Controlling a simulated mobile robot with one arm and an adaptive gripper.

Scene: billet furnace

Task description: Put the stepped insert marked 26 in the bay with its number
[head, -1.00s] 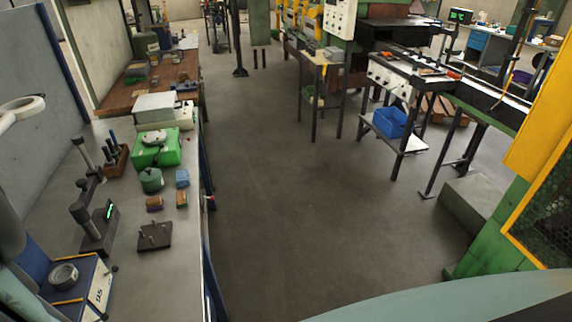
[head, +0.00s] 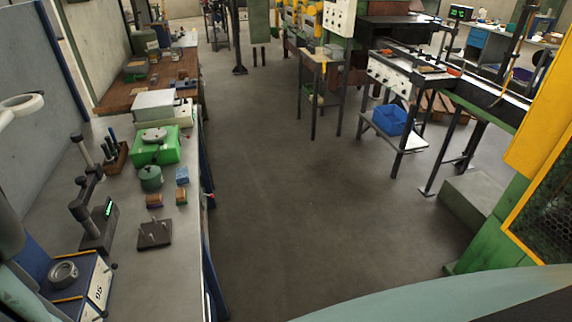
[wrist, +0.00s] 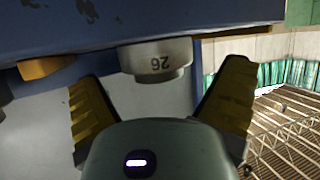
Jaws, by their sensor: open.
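My gripper (wrist: 161,74) is open, with one yellow-black finger either side of the insert and visible gaps on both sides. In the head view a grey ring-shaped piece (head: 63,273) sits on a blue block (head: 38,262) with yellow strips and a white label at the lower left; I cannot tell for sure that it is the same insert. No bay marked 26 is readable.
A dark gauge stand (head: 98,225), a pegged plate (head: 154,234), a green box (head: 155,148) and small blocks stand on the left bench (head: 180,275). A blue bin (head: 389,120) sits on a shelf at right. The floor (head: 290,200) between is clear.

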